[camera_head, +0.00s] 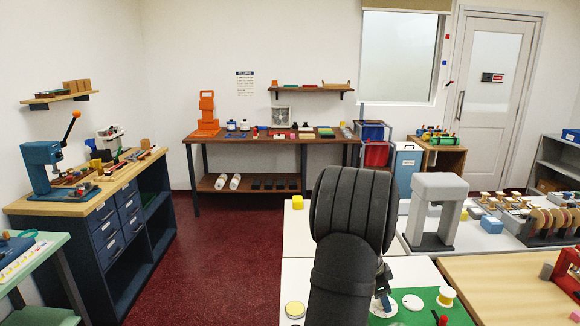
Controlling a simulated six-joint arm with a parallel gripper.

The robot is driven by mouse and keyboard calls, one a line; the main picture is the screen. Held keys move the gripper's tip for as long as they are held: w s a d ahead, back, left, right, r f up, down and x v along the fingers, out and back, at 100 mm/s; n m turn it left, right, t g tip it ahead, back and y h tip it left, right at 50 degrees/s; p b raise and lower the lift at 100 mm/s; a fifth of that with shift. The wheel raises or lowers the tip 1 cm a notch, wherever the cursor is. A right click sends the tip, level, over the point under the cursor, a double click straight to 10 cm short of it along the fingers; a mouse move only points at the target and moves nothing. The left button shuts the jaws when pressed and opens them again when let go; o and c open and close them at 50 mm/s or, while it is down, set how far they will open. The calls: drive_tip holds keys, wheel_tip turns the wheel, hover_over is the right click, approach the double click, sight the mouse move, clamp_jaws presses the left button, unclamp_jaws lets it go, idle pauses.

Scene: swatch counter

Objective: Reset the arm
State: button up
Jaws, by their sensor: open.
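My arm (352,215) rises dark and large in the middle foreground, in front of the white counter. My gripper (381,303) shows only in part, just right of the arm's lower link and low over the green mat (411,317). It is open, and I see nothing held in it. The arm hides most of it and part of the mat. A white disc (413,302) lies on the mat close to its right.
A white spool (446,296) stands on the mat's right side. A grey arch-shaped frame (437,190) stands to the right, near a rack of discs (548,222). Red floor (225,265) is clear at left.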

drive_tip(key=m+g, duration=0.1)
drive_tip(key=m, duration=0.1)
drive_tip(key=m+g, duration=0.1)
drive_tip(key=m, duration=0.2)
drive_tip(key=shift+w, duration=0.1)
idle(0.3)
